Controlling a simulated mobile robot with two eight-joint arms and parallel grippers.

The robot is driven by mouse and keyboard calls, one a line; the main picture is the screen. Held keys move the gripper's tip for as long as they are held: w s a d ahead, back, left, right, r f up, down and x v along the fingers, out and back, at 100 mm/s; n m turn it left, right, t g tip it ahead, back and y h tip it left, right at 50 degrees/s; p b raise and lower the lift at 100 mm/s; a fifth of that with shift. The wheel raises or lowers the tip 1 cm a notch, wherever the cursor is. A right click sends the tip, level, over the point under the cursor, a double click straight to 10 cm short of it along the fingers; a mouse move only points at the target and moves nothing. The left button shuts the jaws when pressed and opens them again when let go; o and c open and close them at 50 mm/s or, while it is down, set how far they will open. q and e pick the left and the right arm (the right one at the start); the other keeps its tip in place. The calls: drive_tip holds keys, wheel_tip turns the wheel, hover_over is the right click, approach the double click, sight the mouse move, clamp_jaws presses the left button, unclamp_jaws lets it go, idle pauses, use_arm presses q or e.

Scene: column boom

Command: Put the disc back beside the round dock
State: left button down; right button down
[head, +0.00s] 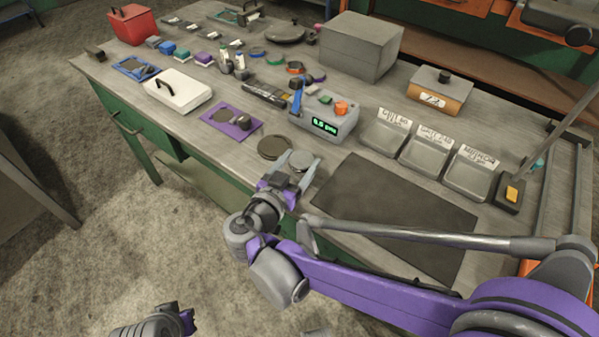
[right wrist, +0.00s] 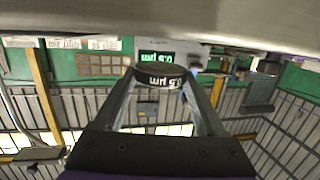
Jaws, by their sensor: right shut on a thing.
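My right gripper (head: 290,167) is shut on a grey disc (head: 302,159), above the front edge of the bench. A dark round piece (head: 275,147), which looks like the round dock, lies on the bench just left of and behind the held disc. I cannot tell the exact height of the disc over the bench. My left gripper (head: 187,320) is low at the bottom left, away from the bench; its fingers do not show clearly.
A grey gauge box (head: 325,122) with a green readout stands just behind the disc. A purple plate (head: 232,121) lies to the left, a white case (head: 178,92) beyond it. A dark mat (head: 395,205) and several labelled grey bins (head: 425,150) are at right. The mat is bare.

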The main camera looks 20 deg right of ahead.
sight(298, 178)
drive_tip(key=shift+f+b, duration=0.45)
drive_tip(key=shift+f, duration=1.1)
drive_tip(key=shift+f, duration=0.2)
unclamp_jaws()
drive_tip(key=shift+r, duration=0.1)
drive_tip(key=shift+s+a+r, duration=0.1)
drive_tip(key=shift+r, duration=0.05)
drive_tip(key=p+v, duration=0.1)
drive_tip(key=v, duration=1)
drive_tip(key=shift+s+a+p, duration=0.25)
drive_tip(key=shift+s+p, duration=0.05)
